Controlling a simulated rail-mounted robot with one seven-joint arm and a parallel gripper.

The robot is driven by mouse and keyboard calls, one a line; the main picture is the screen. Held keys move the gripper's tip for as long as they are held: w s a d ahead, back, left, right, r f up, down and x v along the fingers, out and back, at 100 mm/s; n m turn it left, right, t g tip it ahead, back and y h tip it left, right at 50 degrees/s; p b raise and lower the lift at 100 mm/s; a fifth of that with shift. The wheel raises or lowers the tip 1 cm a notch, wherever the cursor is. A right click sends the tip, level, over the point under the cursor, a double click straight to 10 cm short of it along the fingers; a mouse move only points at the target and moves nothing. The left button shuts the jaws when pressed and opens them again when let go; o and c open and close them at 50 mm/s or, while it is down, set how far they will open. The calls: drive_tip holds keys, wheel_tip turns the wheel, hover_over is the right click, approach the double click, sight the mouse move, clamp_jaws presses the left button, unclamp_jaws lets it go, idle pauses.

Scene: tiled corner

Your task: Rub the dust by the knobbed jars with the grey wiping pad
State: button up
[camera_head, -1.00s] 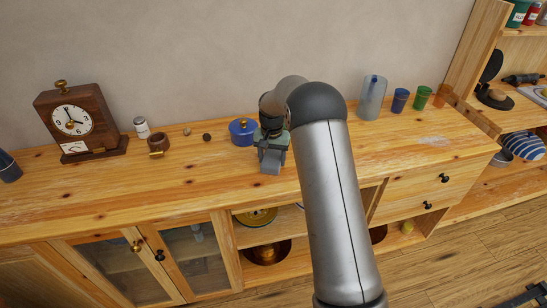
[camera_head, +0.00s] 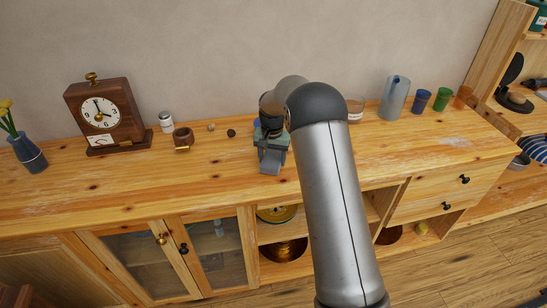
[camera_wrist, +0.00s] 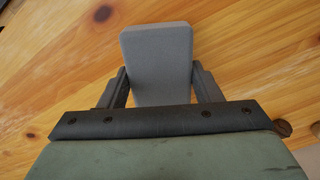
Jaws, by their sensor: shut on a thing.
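My gripper (camera_head: 272,148) is over the wooden counter, left of my forearm, pointing down. It is shut on the grey wiping pad (camera_head: 270,164). In the wrist view the pad (camera_wrist: 158,50) stands out between the two fingers of my gripper (camera_wrist: 159,82), over bare wood. I cannot tell whether it touches the counter. A sliver of a blue pot (camera_head: 257,123) shows behind my gripper. A jar (camera_head: 355,107) shows partly beside my arm; no knob is clear on it. A pale, dust-like patch (camera_head: 454,142) lies on the counter's right part, in front of the coloured cups.
On the counter (camera_head: 100,190) stand a clock (camera_head: 104,115), vase (camera_head: 27,152), white shaker (camera_head: 166,121), brown napkin ring (camera_head: 183,137), glass cylinder (camera_head: 394,98), blue cup (camera_head: 421,101) and green cup (camera_head: 442,99). The counter's front left strip is clear.

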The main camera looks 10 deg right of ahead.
drive_tip(key=r, duration=0.3)
drive_tip(key=shift+d+p, duration=0.3)
drive_tip(key=shift+p, duration=0.1)
drive_tip(key=shift+r+p, duration=1.35)
drive_tip(key=shift+r, duration=1.15)
